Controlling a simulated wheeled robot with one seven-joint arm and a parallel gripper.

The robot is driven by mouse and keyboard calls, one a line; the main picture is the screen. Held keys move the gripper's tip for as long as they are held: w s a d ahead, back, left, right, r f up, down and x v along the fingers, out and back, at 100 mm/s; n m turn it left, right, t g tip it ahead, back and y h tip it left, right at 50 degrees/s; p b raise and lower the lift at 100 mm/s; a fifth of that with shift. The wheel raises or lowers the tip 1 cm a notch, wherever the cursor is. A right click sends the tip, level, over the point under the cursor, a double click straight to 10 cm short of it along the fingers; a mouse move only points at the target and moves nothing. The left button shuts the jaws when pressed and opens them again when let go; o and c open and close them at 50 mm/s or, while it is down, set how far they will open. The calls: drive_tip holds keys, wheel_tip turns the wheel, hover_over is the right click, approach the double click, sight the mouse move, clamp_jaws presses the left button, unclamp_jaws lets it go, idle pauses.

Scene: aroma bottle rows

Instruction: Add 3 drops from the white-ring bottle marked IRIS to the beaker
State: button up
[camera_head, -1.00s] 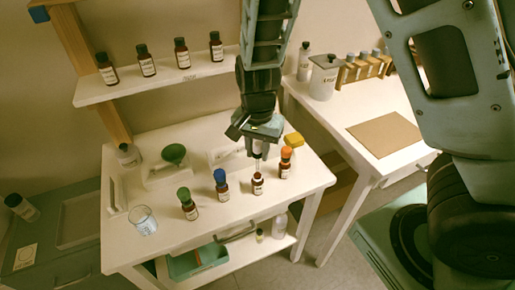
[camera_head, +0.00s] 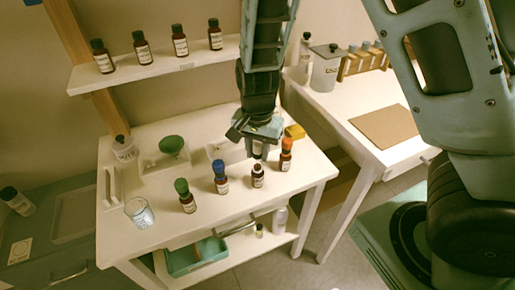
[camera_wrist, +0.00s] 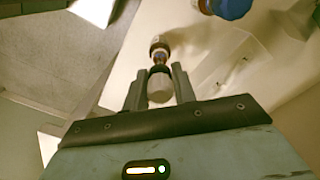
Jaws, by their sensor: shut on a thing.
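My gripper (camera_head: 257,153) is shut on a pale grey dropper bulb (camera_wrist: 160,88), low above an uncapped brown bottle (camera_head: 257,177) in the front row. In the wrist view, the bulb's dark collar is at the mouth of this brown bottle (camera_wrist: 159,48), which has a pale band near its neck. The dropper's glass tube is not visible now. I cannot tell whether the collar touches the neck. The bottle's label is too small to read. The clear glass beaker (camera_head: 139,213) stands at the table's front left, well apart from the gripper.
Green-capped (camera_head: 186,196), blue-capped (camera_head: 220,177) and orange-capped (camera_head: 286,154) bottles stand in the same row. A green funnel (camera_head: 171,145) and yellow block (camera_head: 295,131) are behind. Several dark bottles stand on the shelf (camera_head: 150,75). Clear table lies between beaker and green-capped bottle.

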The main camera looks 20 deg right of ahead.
sight(257, 161)
drive_tip(key=shift+f+b, duration=1.3)
drive_tip(key=shift+f, duration=0.7)
drive_tip(key=o, duration=0.3)
drive_tip(key=shift+r, duration=0.15)
idle(1.0)
wheel_tip(257, 161, up, 9)
drive_tip(key=p, duration=0.9)
drive_tip(key=shift+f, duration=0.25)
